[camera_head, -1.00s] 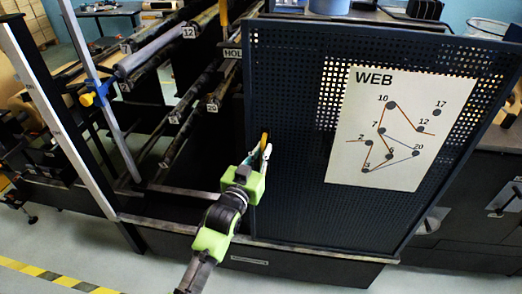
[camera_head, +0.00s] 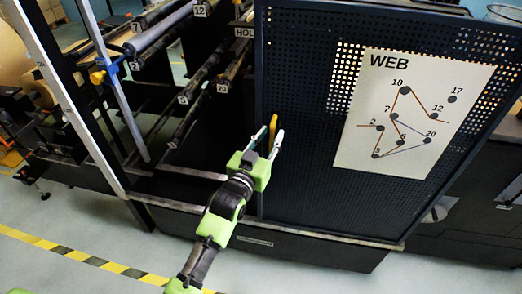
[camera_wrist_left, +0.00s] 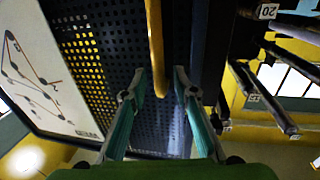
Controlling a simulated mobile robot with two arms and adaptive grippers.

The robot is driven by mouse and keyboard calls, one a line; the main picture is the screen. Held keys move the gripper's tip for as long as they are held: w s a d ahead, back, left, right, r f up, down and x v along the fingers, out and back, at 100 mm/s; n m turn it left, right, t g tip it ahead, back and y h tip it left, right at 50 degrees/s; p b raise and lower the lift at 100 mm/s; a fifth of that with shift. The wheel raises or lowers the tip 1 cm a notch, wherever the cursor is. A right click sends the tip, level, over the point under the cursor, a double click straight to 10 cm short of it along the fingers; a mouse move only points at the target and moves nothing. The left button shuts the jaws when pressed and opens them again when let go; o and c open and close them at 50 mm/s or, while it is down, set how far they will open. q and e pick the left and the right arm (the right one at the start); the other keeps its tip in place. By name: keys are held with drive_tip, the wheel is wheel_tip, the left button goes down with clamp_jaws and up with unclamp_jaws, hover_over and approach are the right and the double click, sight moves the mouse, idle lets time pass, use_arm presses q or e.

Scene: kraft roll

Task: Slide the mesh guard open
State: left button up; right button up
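The mesh guard (camera_head: 300,145) is a dark perforated panel on the right side of the machine front. It carries a white WEB diagram sign (camera_head: 410,115), and it also shows in the left wrist view (camera_wrist_left: 100,40). A yellow upright handle (camera_head: 273,128) sits near the guard's left edge. My left gripper (camera_head: 268,139) is at the handle with its fingers apart. In the left wrist view the handle (camera_wrist_left: 156,45) reaches down between the two open fingertips, with gaps visible at both sides. My right gripper is not in view.
Left of the guard is an open bay with numbered rollers (camera_head: 160,28). A pale upright post (camera_head: 70,100) and a blue rod with a yellow knob (camera_head: 98,77) stand further left. Yellow-black floor tape (camera_head: 60,250) crosses the clear floor in front.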

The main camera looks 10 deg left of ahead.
use_arm(q)
drive_tip(key=v, duration=1)
drive_tip(key=shift+s, duration=0.15)
drive_tip(key=shift+a, duration=0.1)
wheel_tip(320, 180, down, 20)
drive_tip(key=s+g+b, duration=0.1)
drive_tip(key=s+g, duration=0.1)
drive_tip(key=g, duration=0.2)
drive_tip(key=s+a+f+g+y, duration=0.15)
drive_tip(key=s+f, duration=0.25)
drive_tip(key=f, duration=0.4)
drive_tip(key=s+a+f+g+b, duration=0.1)
drive_tip(key=s+f+g, duration=0.1)
drive_tip(key=s+f, duration=0.35)
drive_tip(key=s+a+f+g+y, duration=0.1)
drive_tip(key=s+a+f, duration=0.1)
drive_tip(key=f, duration=0.7)
drive_tip(key=s+a+f+g, duration=0.2)
drive_tip(key=s+f, duration=0.5)
drive_tip(key=s, duration=0.4)
drive_tip(key=s+a+f+g+y+b, duration=0.1)
drive_tip(key=s+a+f+g, duration=0.2)
drive_tip(key=s+f, duration=0.4)
drive_tip(key=s+a+f+g, duration=0.3)
drive_tip(key=s+f, duration=0.4)
drive_tip(key=s, duration=0.9)
drive_tip(key=shift+s+b, duration=0.35)
drive_tip(key=shift+b, duration=0.05)
drive_tip(key=shift+r+y, duration=0.1)
drive_tip(key=shift+y, duration=0.15)
